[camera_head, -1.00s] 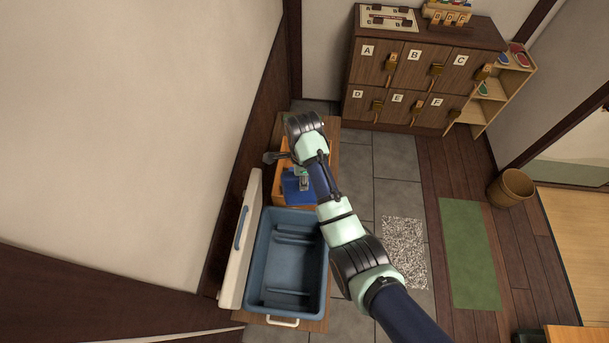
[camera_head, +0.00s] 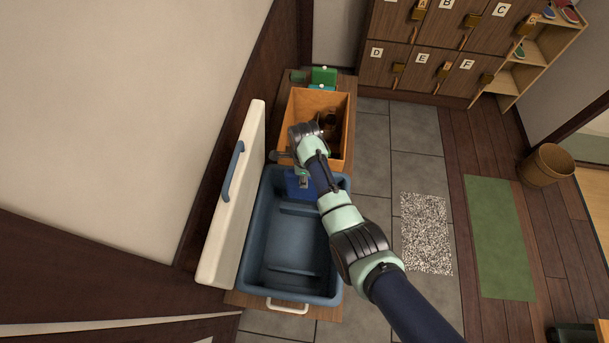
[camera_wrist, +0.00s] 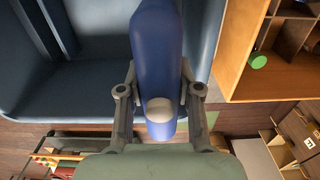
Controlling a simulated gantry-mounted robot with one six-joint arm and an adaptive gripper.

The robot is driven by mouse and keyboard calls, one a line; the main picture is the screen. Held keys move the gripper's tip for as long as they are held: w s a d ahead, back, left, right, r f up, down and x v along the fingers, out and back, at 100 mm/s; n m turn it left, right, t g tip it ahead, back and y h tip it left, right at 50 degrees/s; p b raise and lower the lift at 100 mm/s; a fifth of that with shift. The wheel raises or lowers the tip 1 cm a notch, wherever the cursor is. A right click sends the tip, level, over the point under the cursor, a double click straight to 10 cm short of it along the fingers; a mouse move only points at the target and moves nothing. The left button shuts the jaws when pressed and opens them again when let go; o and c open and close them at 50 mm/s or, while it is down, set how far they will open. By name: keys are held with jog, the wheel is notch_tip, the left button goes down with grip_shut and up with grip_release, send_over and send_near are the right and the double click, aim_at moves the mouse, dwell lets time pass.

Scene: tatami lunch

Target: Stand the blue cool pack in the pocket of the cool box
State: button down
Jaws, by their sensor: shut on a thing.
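The blue cool pack (camera_head: 298,185) is held in my gripper (camera_head: 306,180). It also shows in the wrist view (camera_wrist: 157,50), upright in the picture between the two fingers, with a pale round cap or knob near my gripper (camera_wrist: 158,105). The cool box (camera_head: 246,255) is a blue-grey open tub with ridged dividers inside. My gripper and the pack are over its far end, next to the wooden crate. My arm hides part of the tub's right rim. I cannot tell whether the pack touches the tub, and its lower end is hidden.
The cool box's white lid (camera_head: 232,200) stands open along the left side. A wooden crate (camera_head: 319,97) with dark items inside adjoins the tub's far end. A green object (camera_head: 323,76) stands behind the crate. Grey floor tiles lie to the right.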

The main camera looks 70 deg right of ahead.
jog(key=shift+f+b, duration=2.75)
jog(key=shift+f, duration=0.45)
jog(key=shift+f, duration=0.15)
jog(key=shift+f+b, duration=0.55)
jog(key=shift+f, duration=0.1)
jog(key=shift+f+b, duration=0.55)
jog(key=shift+f, duration=0.25)
